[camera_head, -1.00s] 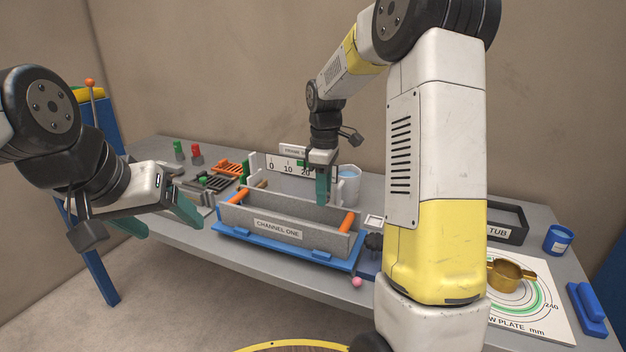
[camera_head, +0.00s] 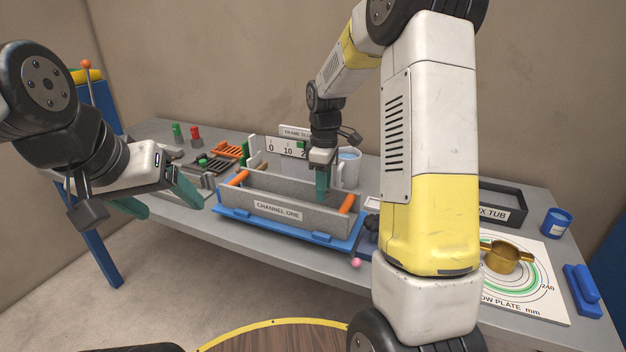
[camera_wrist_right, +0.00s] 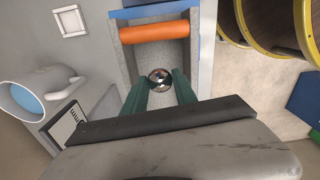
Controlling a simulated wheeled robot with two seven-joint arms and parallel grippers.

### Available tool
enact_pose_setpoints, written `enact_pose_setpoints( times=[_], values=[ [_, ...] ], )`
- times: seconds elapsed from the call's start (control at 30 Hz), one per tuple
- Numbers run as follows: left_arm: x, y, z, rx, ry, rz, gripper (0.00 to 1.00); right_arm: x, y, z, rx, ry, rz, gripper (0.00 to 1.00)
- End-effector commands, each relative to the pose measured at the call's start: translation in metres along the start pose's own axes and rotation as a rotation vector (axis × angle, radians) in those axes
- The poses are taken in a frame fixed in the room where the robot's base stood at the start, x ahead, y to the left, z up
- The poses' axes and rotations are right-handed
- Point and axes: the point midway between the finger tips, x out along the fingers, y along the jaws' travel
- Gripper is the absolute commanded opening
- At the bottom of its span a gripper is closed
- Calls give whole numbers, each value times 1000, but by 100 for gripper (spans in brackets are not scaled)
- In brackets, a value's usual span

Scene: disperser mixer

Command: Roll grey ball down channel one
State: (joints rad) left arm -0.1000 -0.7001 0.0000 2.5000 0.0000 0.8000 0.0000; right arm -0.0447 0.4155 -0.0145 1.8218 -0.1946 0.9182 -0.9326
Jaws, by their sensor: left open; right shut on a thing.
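The grey channel, labelled "CHANNEL ONE" (camera_head: 278,212), sits on a blue base (camera_head: 290,233) on the table, with an orange bar (camera_head: 347,204) across its right end and another near its left end. My right gripper (camera_head: 321,187) reaches down into the channel, its fingertips partly hidden by the front wall. In the right wrist view, its green fingers are shut on a shiny grey ball (camera_wrist_right: 160,77) inside the channel, short of the orange bar (camera_wrist_right: 154,32). The head view does not show the ball. My left gripper (camera_head: 160,200) is open and empty, left of the channel.
A white mug (camera_head: 348,168) stands behind the channel's right end. A scale board (camera_head: 286,148) stands behind the channel. Racks (camera_head: 213,166) lie to its left. A brass pan (camera_head: 507,257) sits on the flow plate at the right, near a black tub (camera_head: 492,206).

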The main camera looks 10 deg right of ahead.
Motion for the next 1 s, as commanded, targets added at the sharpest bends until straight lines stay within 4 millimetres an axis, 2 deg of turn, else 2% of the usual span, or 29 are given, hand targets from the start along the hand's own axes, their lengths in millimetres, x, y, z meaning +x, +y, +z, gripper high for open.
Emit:
enact_pose_setpoints(
  times=[1.0],
  values=[
    [0,0,0,0,0,0,75,28,0,0,0,0,0,0]
  ],
)
